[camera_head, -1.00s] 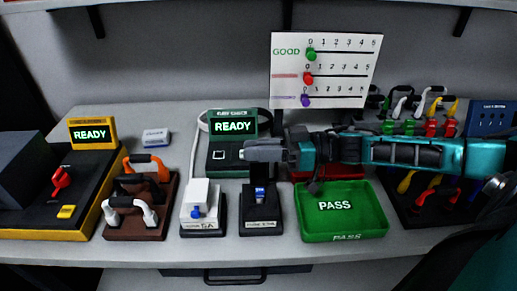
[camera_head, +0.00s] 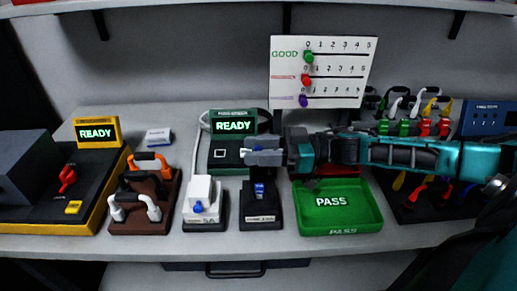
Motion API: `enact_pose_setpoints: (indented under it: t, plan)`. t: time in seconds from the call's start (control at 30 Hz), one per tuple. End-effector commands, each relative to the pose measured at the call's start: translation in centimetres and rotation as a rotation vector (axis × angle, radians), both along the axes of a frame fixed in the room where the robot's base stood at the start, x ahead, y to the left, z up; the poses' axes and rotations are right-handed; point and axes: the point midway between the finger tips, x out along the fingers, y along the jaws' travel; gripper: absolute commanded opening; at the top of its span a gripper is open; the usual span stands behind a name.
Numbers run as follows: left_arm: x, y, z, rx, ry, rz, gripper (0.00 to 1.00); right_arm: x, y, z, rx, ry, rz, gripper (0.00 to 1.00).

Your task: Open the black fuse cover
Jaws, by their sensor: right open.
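The black fuse holder (camera_head: 262,217) stands on the bench in the middle, with a blue piece (camera_head: 259,191) showing on its front. A black upright part, which looks like its cover, rises behind the blue piece and is partly hidden by my gripper. My right gripper (camera_head: 250,157) is open and points left, above and behind the holder. I cannot tell whether it touches the black part. I see nothing held in its jaws. My left gripper is not in view.
A white fuse holder (camera_head: 201,191) stands just left of the black one. A green fuse checker (camera_head: 232,125) reading READY is behind them. A green PASS tray (camera_head: 340,226) lies to the right. Handled cables in a brown rack (camera_head: 142,222) stand left.

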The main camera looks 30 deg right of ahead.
Motion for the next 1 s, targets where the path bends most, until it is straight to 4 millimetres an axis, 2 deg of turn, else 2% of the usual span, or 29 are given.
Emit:
enact_pose_setpoints:
  t: [0.27, 0.53, 0.8, 1.0]
  plan:
    - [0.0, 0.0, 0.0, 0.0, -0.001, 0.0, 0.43, -0.6, -0.9, -0.1, -0.002, 0.003, 0.0, 0.41]
    - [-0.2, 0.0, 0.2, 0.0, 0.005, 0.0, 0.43, -2.9, -4.6, -0.1, -0.004, 0.006, -0.002, 0.41]
    - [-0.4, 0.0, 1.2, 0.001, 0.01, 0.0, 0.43, -5.3, -8.6, 0.1, -0.003, 0.007, -0.001, 0.41]
    - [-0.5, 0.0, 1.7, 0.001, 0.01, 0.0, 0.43, -6.5, -10.6, 0.1, -0.001, 0.002, -0.001, 0.41]
